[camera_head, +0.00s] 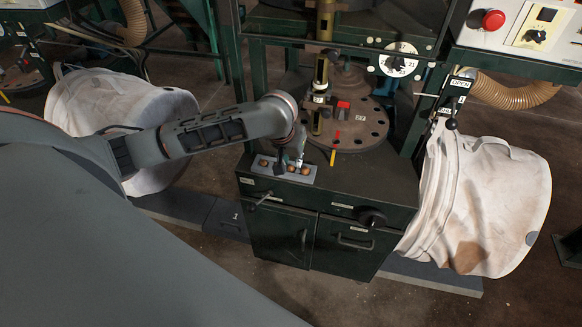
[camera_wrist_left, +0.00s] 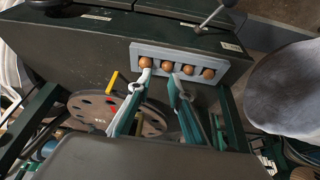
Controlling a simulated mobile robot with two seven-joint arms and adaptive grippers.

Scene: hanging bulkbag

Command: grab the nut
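Round brown nuts sit in a row in a grey tray (camera_head: 310,179) on top of the dark green cabinet. In the left wrist view the tray (camera_wrist_left: 222,82) holds several nuts, one of them a nut (camera_wrist_left: 167,66) just beyond the gap between my fingertips. My left gripper (camera_head: 289,164) is over the tray, pointing down. In the left wrist view the gripper (camera_wrist_left: 160,76) has its two fingers apart with nothing held between them. I cannot tell whether the fingertips touch a nut. In the head view the gripper hides part of the tray. My right gripper is not in view.
A round plate with holes (camera_head: 360,135) stands behind the tray, with a yellow piece and a red piece on it. Green frame posts rise around it. White bulk bags (camera_head: 490,205) hang on both sides. A control box with a red button (camera_head: 494,20) is at upper right.

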